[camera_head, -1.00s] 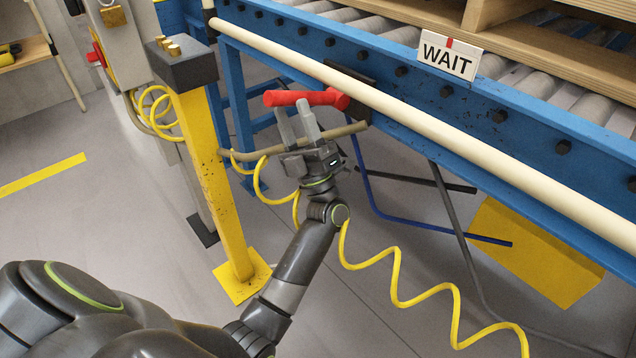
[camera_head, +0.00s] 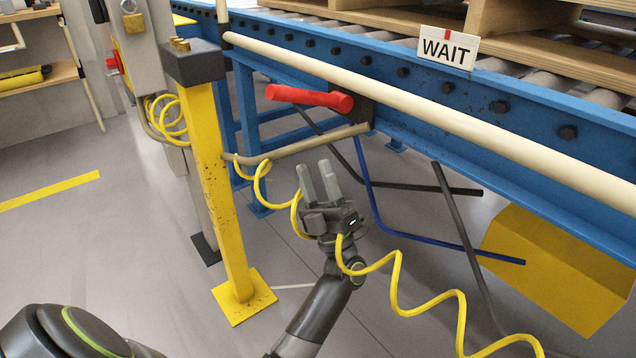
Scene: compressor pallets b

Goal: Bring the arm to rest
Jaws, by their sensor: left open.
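My left gripper (camera_head: 319,180) is open and empty, its two grey fingers pointing up. It is below the red lever handle (camera_head: 310,97), clearly apart from it in the picture. The red handle lies roughly level, mounted on the side of the blue conveyor frame (camera_head: 420,125). My left arm reaches up from the bottom of the view. My right gripper does not show.
A yellow post (camera_head: 218,185) with a dark top stands left of my gripper. A coiled yellow hose (camera_head: 395,290) passes by my wrist. A beige rail (camera_head: 460,120) runs along the conveyor, below a WAIT sign (camera_head: 447,48). Open floor (camera_head: 100,240) lies at left.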

